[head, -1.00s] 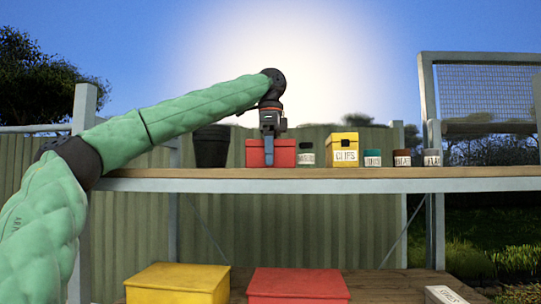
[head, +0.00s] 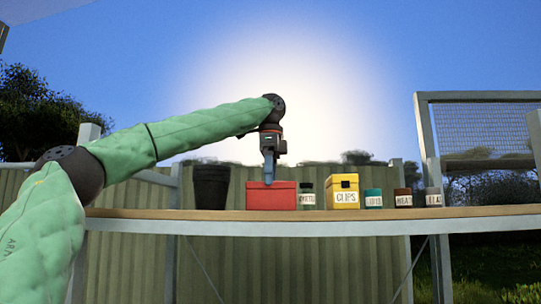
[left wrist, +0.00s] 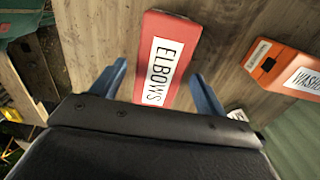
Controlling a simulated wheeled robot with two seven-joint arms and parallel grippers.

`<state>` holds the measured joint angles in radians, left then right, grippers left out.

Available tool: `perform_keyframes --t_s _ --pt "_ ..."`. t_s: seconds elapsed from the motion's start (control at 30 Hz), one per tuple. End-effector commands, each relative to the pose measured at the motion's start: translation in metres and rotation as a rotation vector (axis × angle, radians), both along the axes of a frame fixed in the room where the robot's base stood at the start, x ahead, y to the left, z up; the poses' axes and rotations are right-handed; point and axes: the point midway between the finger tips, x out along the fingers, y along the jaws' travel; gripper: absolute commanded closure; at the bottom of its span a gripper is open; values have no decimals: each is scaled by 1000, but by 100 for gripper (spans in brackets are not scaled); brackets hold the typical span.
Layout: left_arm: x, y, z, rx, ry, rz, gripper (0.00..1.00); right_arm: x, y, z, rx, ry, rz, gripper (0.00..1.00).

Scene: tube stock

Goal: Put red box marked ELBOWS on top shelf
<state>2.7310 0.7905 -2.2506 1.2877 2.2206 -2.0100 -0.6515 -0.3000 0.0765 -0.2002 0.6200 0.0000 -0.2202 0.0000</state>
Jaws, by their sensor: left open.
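A red box (head: 284,198) rests on the top shelf (head: 150,214) in the head view. In the left wrist view a red box marked ELBOWS (left wrist: 173,58) lies on wooden boards, with its white label toward the camera. My left gripper (head: 268,181) points down at the red box's upper edge, its blue fingertips near the lid. In the left wrist view its fingers stand apart, one on each side of the box, and the gripper is open. My right gripper does not show.
A dark bucket (head: 211,187) stands left of the red box. An orange WASHERS box (left wrist: 288,70) shows in the left wrist view.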

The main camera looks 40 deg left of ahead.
Motion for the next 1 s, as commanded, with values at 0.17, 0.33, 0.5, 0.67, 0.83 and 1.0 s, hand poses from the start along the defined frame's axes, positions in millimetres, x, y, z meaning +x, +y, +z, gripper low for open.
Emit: perform_keyframes --t_s 0.17,0.33,0.5,0.67,0.83,1.0 --pt "0 -1 28 3 -2 2 26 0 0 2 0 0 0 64" --pt "0 0 49 2 -1 2 26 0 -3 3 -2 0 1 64" --pt "1 0 61 2 1 1 26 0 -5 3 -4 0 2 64" --pt "0 0 67 1 1 1 26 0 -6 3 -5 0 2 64" --pt "0 0 69 -1 1 0 26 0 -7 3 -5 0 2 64" --pt "0 0 68 -1 1 0 26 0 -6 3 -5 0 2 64"
